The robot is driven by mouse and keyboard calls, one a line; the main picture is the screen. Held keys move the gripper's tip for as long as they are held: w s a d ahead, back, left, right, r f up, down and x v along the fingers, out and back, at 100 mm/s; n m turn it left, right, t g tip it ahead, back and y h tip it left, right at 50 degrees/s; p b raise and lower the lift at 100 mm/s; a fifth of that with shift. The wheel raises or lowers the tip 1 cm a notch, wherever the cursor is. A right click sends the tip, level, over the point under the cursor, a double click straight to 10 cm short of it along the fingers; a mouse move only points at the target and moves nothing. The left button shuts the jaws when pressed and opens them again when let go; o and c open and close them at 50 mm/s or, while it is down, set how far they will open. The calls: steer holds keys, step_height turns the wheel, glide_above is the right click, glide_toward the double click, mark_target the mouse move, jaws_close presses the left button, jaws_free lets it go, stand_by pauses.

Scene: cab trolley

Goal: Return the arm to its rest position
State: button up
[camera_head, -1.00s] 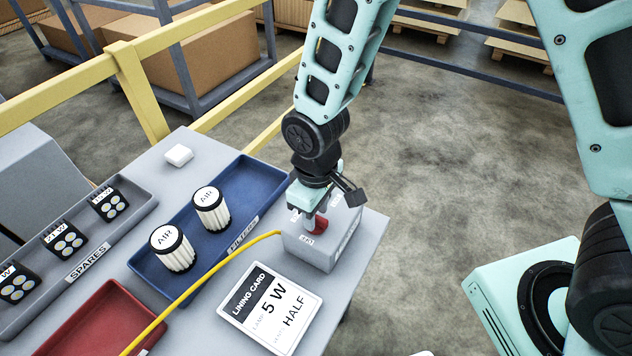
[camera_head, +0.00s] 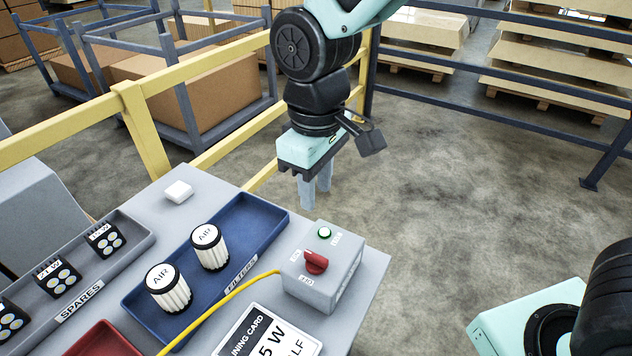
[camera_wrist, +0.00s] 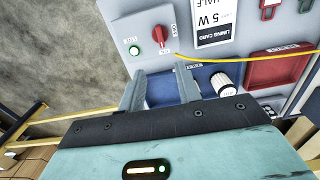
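My gripper (camera_head: 316,196) hangs in the air above and behind the grey switch box (camera_head: 345,276), fingers pointing down. The fingers are apart and nothing is between them. In the wrist view my gripper (camera_wrist: 159,70) shows the same gap, with the blue tray seen through it. The box carries a red knob (camera_head: 316,262) and a round green lamp (camera_head: 324,233). The knob (camera_wrist: 159,36) and lamp (camera_wrist: 134,49) also show in the wrist view, clear of the fingers. The arm's upper links run out of the top of the head view.
A blue tray (camera_head: 262,217) holds two air filters (camera_head: 211,248). A spares tray (camera_head: 133,236), a red tray (camera_head: 97,346), a lining card (camera_head: 240,343) and a yellow cable (camera_head: 226,299) share the trolley top. A yellow rail (camera_head: 140,125) runs behind.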

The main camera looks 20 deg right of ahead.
stand_by(0.4)
steer(key=s+d+m, duration=0.1)
steer(key=s+d, duration=0.3)
steer(key=s, duration=1)
steer(key=shift+s+y, duration=0.2)
steer(key=shift+y, duration=0.1)
